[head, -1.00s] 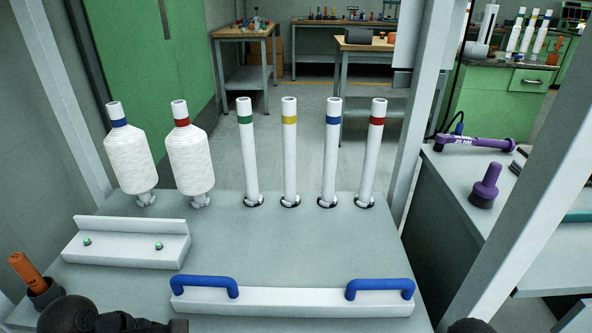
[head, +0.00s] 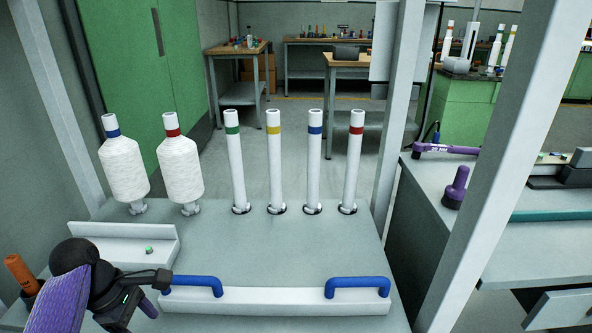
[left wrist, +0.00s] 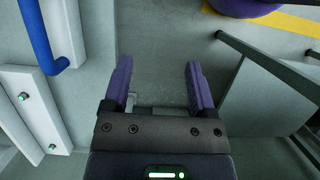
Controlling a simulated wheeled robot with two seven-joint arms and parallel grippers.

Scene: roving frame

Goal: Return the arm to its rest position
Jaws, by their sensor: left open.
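My left arm comes in at the lower left of the head view, with its black wrist over the front left of the grey workbench (head: 270,243). My left gripper (left wrist: 157,72) is open in the left wrist view. Nothing shows between its two purple fingers. In the head view, part of a purple finger (head: 148,308) shows beside the blue handle (head: 196,281). My right arm and gripper are out of view.
Two yarn-wound bobbins (head: 124,172) and several bare white tubes with coloured bands (head: 275,165) stand at the bench's back. A white rail with two blue handles (head: 270,299) lies along the front. A grey post (head: 497,155) stands at right. The bench's middle is clear.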

